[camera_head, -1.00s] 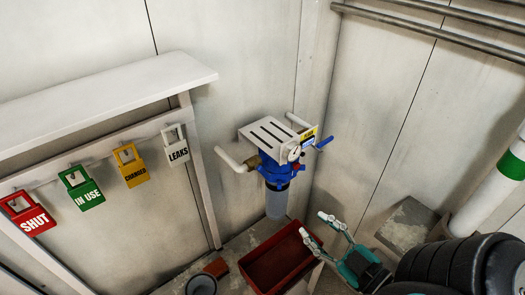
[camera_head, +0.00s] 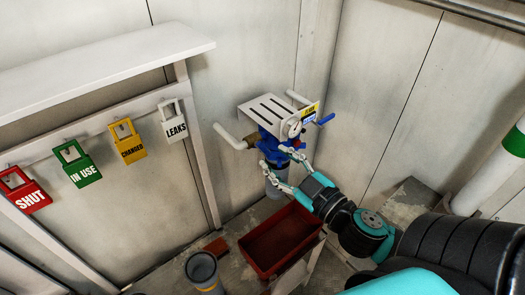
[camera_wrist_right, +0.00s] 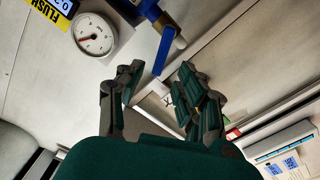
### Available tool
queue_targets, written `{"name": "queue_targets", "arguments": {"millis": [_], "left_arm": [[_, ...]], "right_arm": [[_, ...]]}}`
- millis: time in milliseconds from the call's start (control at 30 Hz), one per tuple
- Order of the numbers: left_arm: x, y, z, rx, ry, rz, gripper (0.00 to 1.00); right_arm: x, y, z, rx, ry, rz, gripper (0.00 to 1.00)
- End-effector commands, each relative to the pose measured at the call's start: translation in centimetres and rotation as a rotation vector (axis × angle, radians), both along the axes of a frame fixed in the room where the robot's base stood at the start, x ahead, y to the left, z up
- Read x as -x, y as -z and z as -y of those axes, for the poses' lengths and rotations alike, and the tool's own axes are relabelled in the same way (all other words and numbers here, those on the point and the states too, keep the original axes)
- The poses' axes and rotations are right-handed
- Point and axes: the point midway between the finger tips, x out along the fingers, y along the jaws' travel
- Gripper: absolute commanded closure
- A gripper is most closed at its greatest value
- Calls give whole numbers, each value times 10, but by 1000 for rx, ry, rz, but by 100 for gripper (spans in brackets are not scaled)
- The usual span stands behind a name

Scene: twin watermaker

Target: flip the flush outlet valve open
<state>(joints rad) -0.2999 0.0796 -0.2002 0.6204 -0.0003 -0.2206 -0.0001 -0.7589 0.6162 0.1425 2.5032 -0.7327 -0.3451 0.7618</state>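The flush outlet valve shows as a blue lever (camera_head: 326,118) at the right side of the filter unit in the head view. In the right wrist view its blue lever (camera_wrist_right: 163,49) hangs from a blue valve body, beside a round gauge (camera_wrist_right: 95,34) and a yellow FLUSH label (camera_wrist_right: 48,12). My right gripper (camera_head: 274,157) is in front of the unit, below the lever in the head view. In the wrist view the right gripper (camera_wrist_right: 158,72) has its fingers spread, with the lever's end showing between and beyond the tips. I cannot tell whether they touch. My left gripper is not in view.
A white slotted bracket (camera_head: 279,108) tops the blue filter unit, with a white pipe (camera_head: 229,137) at its left. Below are a red bin (camera_head: 282,240) and a grey cup (camera_head: 202,268). Coloured tags, including a green IN USE tag (camera_head: 78,167), hang at left.

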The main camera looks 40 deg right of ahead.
Motion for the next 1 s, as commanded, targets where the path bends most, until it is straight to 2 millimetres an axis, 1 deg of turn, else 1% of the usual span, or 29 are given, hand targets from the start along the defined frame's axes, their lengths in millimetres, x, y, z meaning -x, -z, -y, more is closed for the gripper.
{"name": "queue_targets", "arguments": {"millis": [33,100,300,500,767,867,1000], "left_arm": [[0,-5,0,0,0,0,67],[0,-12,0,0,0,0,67],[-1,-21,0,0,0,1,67],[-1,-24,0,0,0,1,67],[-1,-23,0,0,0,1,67],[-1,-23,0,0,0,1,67],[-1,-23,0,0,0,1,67]], "right_arm": [[-10,-4,-1,3,-3,3,63],[-22,-5,-1,2,0,2,63],[-47,-3,-3,0,1,0,63],[-58,-1,-4,1,0,-1,63],[-59,1,-4,0,1,-2,63],[-59,1,-4,0,1,-2,74],[-59,0,-4,0,0,-1,92]]}}
